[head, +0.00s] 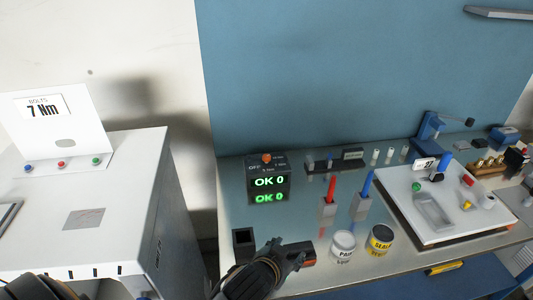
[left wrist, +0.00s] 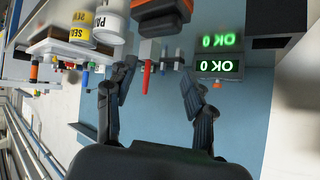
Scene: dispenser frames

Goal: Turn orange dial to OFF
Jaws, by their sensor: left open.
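The orange dial (head: 267,158) sits on top of a small black dispenser box whose green display (head: 269,182) reads OK 0. An OFF label shows left of the dial. The way the dial points is too small to tell. In the left wrist view, which is upside down, the display (left wrist: 219,66) shows with a small orange spot, likely the dial (left wrist: 216,85), beside it. My left gripper (head: 289,248) is open and empty, in front of the box and apart from the dial. Its two fingers (left wrist: 152,92) are spread in the left wrist view. My right gripper is not in view.
Red (head: 331,187) and blue (head: 366,183) tools stand right of the box, behind two cans (head: 343,243). A white machine (head: 150,190) stands left, beyond a gap.

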